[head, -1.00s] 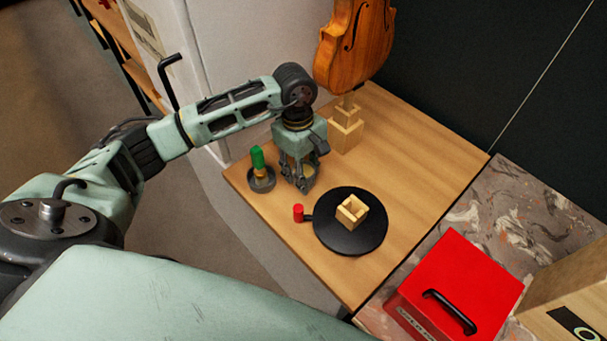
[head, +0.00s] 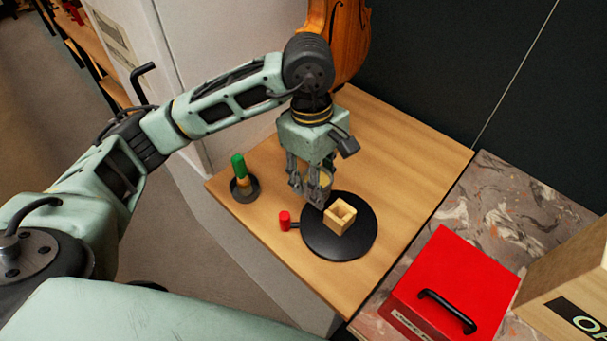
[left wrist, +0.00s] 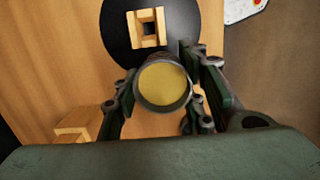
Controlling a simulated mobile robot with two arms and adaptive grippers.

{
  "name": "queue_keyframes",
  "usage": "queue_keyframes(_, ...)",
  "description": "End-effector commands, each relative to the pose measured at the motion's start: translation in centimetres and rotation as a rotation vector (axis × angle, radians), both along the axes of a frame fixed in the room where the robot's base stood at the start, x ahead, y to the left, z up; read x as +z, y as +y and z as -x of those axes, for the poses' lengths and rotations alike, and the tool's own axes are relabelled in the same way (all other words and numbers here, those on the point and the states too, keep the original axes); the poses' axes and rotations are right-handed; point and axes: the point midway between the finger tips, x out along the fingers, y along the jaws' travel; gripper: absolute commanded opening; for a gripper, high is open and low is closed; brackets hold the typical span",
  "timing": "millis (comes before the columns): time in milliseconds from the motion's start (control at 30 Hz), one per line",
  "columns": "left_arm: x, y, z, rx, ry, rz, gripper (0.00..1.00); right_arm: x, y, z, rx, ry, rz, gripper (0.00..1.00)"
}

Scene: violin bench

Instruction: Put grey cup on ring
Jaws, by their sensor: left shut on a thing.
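The grey cup (left wrist: 163,108), with a dull yellow fill inside its rim, sits between the fingers of my left gripper (left wrist: 160,100) in the left wrist view. The gripper is shut on it. In the head view my left gripper (head: 313,190) is over the back-left edge of the black disc, and its fingers mostly hide the cup. The square wooden ring (head: 340,217) with an open centre stands on the black round plate (head: 320,244). The ring (left wrist: 146,28) is beyond the cup in the wrist view, apart from it. My right gripper is out of view.
A dark pot (head: 243,192) with a green-handled brush (head: 238,166) stands left on the wooden table. A red knob (head: 285,220) sticks out from the plate. A violin (head: 345,45) is behind my arm. A red box (head: 455,285) is at right. The table's back right is clear.

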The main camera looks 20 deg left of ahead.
Motion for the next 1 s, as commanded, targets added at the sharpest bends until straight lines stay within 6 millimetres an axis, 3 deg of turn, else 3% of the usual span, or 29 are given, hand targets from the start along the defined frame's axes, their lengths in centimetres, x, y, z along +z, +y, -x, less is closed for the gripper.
queue_keyframes(200, 0.9, -1.3, 0.7, 0.0, -0.002, 0.001, 0.03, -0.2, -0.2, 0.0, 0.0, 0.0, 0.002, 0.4)
queue_keyframes(467, 1.2, -1.0, 1.0, -0.063, -0.005, -0.004, 0.03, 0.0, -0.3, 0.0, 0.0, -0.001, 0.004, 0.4)
queue_keyframes(1000, 2.6, 3.3, 4.8, -0.947, -0.011, -0.018, 0.03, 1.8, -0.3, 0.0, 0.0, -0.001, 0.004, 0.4)
